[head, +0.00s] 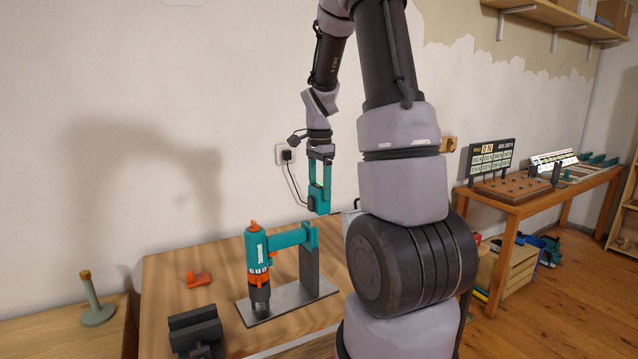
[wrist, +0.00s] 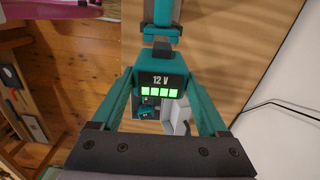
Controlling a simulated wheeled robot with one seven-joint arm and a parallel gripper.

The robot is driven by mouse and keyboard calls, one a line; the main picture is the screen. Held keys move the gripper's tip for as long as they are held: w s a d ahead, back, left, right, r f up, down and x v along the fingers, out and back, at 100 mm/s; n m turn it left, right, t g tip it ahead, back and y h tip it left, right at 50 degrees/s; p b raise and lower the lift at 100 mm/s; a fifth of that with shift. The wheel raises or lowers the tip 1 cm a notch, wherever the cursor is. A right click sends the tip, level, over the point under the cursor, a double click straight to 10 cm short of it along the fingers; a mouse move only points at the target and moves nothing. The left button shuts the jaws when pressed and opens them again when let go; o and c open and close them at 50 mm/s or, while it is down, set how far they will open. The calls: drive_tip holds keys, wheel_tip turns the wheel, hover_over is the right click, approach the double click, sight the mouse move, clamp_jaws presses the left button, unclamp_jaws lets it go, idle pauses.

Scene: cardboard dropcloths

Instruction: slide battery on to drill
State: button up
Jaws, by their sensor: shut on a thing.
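The teal and orange drill (head: 258,262) is held nose-down in a stand with a grey base plate (head: 325,286). Its handle (head: 288,238) points sideways to the right, ending at the stand's post. My gripper (head: 320,200) is above the handle's end and points down. It is shut on the battery (wrist: 162,83), a dark block with a "12 V" label and several green bars in the wrist view. In the head view the battery is small between the fingertips and partly hidden. Beyond it in the wrist view, a teal part (wrist: 161,18) shows. The battery appears apart from the drill.
The drill stand is on a wooden table. A dark vise-like block (head: 195,328) is at its front left and an orange-red piece (head: 198,279) lies behind it. A wall socket (head: 285,154) with a plug is behind my gripper. A second table (head: 520,203) stands at the right.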

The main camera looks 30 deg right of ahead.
sight(320, 199)
drive_tip(key=shift+f, duration=1.85)
drive_tip(key=shift+f, duration=0.15)
wheel_tip(320, 199, down, 8)
drive_tip(key=shift+r, duration=0.2)
drive_tip(key=o, duration=1.4)
drive_tip(key=shift+o, duration=0.2)
idle(0.4)
wheel_tip(320, 199, up, 11)
idle(0.5)
